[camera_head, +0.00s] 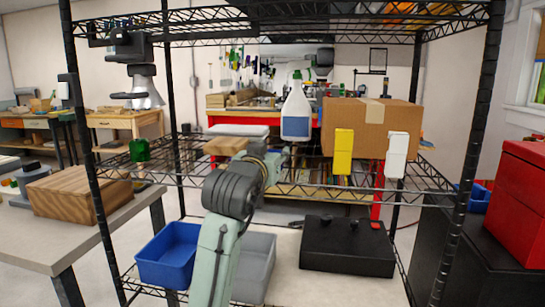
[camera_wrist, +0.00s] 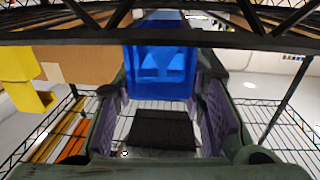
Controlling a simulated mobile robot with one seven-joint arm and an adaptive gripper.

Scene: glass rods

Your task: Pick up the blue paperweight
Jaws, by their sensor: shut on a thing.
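The blue paperweight (camera_wrist: 162,68) is a bright blue block with moulded facets, at the upper middle of the wrist view. My gripper (camera_wrist: 161,86) has a finger on each side of it and is shut on it. A dark rack bar crosses the top of the wrist view and hides part of the block. In the head view my gripper (camera_head: 277,160) is at the middle wire shelf, mostly hidden by my arm. I cannot make out the paperweight there.
On the wire rack (camera_head: 455,190) stand a white spray bottle (camera_head: 296,108), a cardboard box (camera_head: 375,120), a yellow block (camera_head: 343,152) and a white container (camera_head: 396,155). Rack posts and the upper shelf bound the space. A black case (camera_head: 347,246) and blue bin (camera_head: 168,255) sit below.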

